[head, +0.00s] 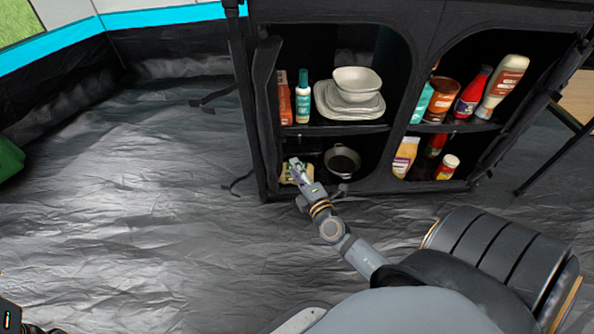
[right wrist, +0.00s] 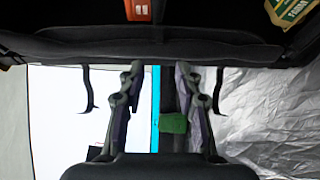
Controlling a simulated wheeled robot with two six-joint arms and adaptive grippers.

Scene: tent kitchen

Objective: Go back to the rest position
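My right gripper (head: 295,163) is in front of the lower left compartment of the black fabric cabinet (head: 418,95), at its opening. In the right wrist view its two fingers (right wrist: 157,75) stand apart with nothing held between them. A green and tan packet (head: 288,177) shows just left of the gripper in the head view, partly hidden by it; I cannot tell whether they touch. Part of my left arm's end (head: 9,316) shows at the bottom left corner of the head view; its fingers cannot be made out.
Above, a shelf holds stacked pale bowls (head: 356,82) and bottles. A dark pan (head: 342,160) sits right of the gripper. The right compartments hold several bottles and jars. Crinkled dark floor (head: 150,180) to the left is clear, with a green object (head: 9,160) at the far left edge.

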